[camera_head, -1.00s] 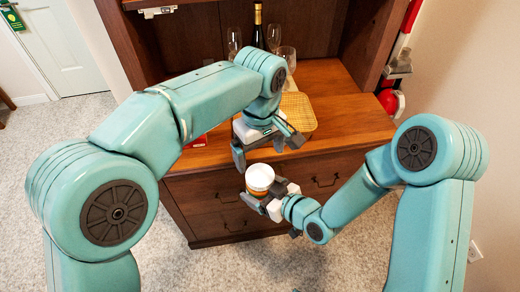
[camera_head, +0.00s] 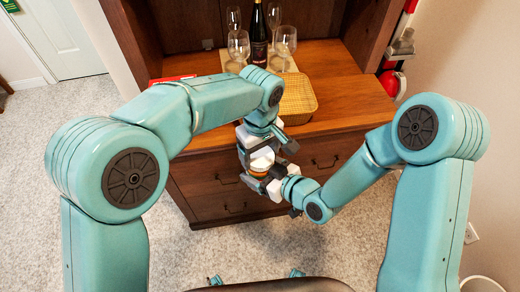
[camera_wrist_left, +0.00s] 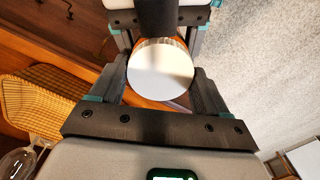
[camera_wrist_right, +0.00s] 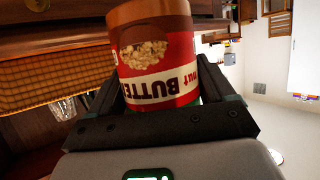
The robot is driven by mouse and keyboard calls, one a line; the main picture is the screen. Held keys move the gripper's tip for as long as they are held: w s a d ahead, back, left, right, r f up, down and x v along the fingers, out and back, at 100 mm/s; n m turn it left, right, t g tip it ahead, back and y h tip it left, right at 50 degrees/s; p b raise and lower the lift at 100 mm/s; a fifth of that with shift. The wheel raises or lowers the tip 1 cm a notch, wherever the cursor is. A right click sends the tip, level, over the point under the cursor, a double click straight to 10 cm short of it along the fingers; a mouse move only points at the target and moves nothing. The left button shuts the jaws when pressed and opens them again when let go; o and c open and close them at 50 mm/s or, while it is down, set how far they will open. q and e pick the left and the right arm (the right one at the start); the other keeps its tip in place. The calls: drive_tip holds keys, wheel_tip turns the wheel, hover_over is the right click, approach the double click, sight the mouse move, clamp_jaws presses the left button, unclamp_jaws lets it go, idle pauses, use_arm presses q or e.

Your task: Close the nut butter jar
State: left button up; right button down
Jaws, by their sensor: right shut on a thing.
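The nut butter jar, with its red label (camera_wrist_right: 160,65), is held between the fingers of my right gripper (camera_head: 266,178). Its orange-brown side shows in the head view (camera_head: 258,174). A round white lid (camera_wrist_left: 160,70) sits on the jar's top; it also shows in the head view (camera_head: 262,158). I cannot tell how tightly it sits. My left gripper (camera_head: 262,149) is over the jar from above, open, with one finger on each side of the lid. Any contact between these fingers and the lid is unclear.
A wooden hutch counter (camera_head: 345,100) is behind the grippers, with drawers below. On it are a woven basket (camera_head: 298,98), a dark bottle (camera_head: 258,35) and several wine glasses (camera_head: 285,42). A red fire extinguisher (camera_head: 393,82) is at the right. The carpet (camera_head: 130,210) in front is clear.

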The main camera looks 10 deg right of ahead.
use_arm(q)
drive_tip(key=c, duration=0.6)
drive_tip(key=m, duration=0.6)
drive_tip(key=shift+m, duration=0.3)
drive_tip(key=o, duration=1.2)
drive_tip(key=shift+c, duration=0.2)
drive_tip(key=shift+r, duration=2.3)
